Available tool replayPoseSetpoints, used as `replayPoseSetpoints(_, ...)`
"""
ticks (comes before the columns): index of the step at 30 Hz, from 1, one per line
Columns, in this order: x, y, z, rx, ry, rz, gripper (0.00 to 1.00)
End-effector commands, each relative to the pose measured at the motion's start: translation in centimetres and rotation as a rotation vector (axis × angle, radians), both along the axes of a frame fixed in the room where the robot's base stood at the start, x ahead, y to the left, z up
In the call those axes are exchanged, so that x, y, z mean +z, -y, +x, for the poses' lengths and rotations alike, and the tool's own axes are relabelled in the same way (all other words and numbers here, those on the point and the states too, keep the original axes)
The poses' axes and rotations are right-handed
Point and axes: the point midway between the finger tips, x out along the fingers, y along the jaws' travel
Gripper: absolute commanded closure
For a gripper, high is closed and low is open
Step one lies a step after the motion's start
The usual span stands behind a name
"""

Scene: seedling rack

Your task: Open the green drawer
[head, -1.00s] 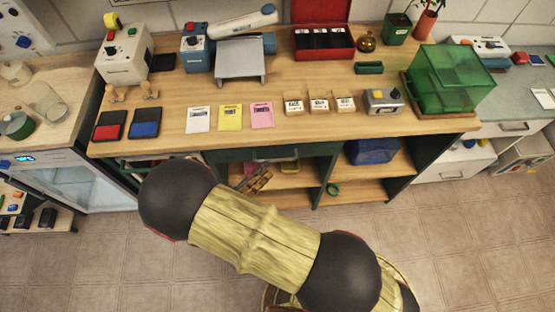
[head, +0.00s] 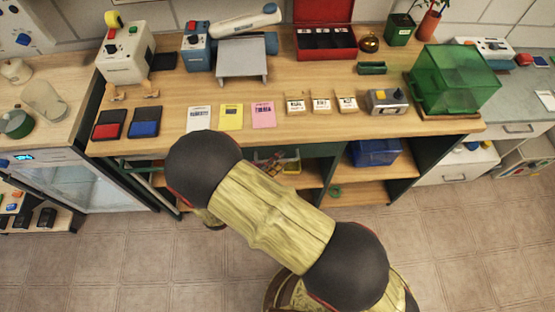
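My arm crosses in front of the bench from the lower right. Only a small part of my arm's far end shows below its dark joint. My gripper's fingers are hidden, so their distance from the drawer cannot be told.
The bench top (head: 300,75) carries seed packets, a red box (head: 325,42), a green clear-sided case (head: 455,80) and small machines. Open shelves below hold a blue bin (head: 374,152). A glass-fronted appliance (head: 110,185) stands at left. The tiled floor (head: 470,230) is clear at right.

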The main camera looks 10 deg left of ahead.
Motion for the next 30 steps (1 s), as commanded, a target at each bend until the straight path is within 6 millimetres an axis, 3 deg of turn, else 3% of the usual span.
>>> replayPoseSetpoints(9, -0.01, 0.00, -0.01, 0.000, 0.000, 0.000, 1.00)
replayPoseSetpoints(30, -0.03, 0.01, -0.03, 0.000, -0.001, -0.002, 1.00)
